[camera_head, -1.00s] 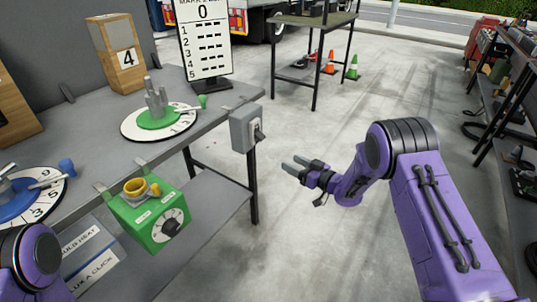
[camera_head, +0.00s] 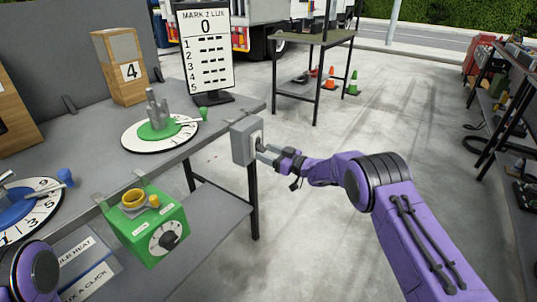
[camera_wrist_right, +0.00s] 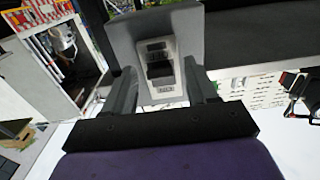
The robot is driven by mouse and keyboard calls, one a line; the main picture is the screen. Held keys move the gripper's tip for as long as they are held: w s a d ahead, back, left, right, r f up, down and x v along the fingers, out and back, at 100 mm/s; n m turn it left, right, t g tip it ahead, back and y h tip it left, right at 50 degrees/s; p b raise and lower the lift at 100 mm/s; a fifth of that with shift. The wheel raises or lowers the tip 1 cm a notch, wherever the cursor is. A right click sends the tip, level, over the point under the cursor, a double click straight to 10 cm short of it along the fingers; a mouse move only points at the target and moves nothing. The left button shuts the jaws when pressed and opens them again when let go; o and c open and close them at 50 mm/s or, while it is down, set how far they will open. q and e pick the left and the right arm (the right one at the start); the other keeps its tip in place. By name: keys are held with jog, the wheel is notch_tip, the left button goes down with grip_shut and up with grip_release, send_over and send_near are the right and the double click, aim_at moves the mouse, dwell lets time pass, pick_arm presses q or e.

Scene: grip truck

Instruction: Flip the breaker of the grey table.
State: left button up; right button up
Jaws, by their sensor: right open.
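The breaker (camera_head: 243,142) is a grey box fixed to the right end of the grey table (camera_head: 222,118). In the right wrist view the breaker (camera_wrist_right: 193,42) shows a light face plate with a dark switch (camera_wrist_right: 159,70) between my fingers. My right gripper (camera_head: 262,152) is at the breaker's face, its fingers spread on either side of the switch. It is open in the right wrist view (camera_wrist_right: 162,88); I cannot tell whether a finger touches the box. Only part of my left arm shows at the lower left; its gripper is out of view.
A green box (camera_head: 150,228) with a dial hangs on the table's front edge. A round dial plate (camera_head: 135,140) and a sign (camera_head: 207,55) stand on top. The floor (camera_head: 330,230) right of the table is clear. A shelf stands far right.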

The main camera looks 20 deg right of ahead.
aim_at(260, 147)
jog(key=c, duration=1.1)
jog(key=shift+o, duration=0.2)
jog(key=shift+r+p, duration=0.35)
jog(key=shift+p, duration=0.4)
notch_tip(260, 147, up, 3)
jog(key=g+h+p, duration=0.4)
jog(key=g+p, duration=0.1)
jog(key=p, duration=0.5)
jog(key=shift+g, duration=0.3)
jog(key=shift+a+r+g+h+p, duration=0.1)
jog(key=shift+r+g+h+p, duration=0.05)
jog(key=shift+g+h+p, duration=0.35)
jog(key=shift+w+a+r+g+h+b, duration=0.1)
jog(key=shift+w+r+g+h+b, duration=0.1)
jog(key=shift+g+h+b, duration=0.45)
jog(key=shift+w+r+g+h+b, duration=0.1)
jog(key=shift+r+g+h+b, duration=0.15)
jog(key=shift+g+b, duration=0.25)
jog(key=shift+r, duration=0.1)
jog(key=o, duration=1.1)
jog(key=shift+c, duration=0.2)
jog(key=shift+a, duration=0.1)
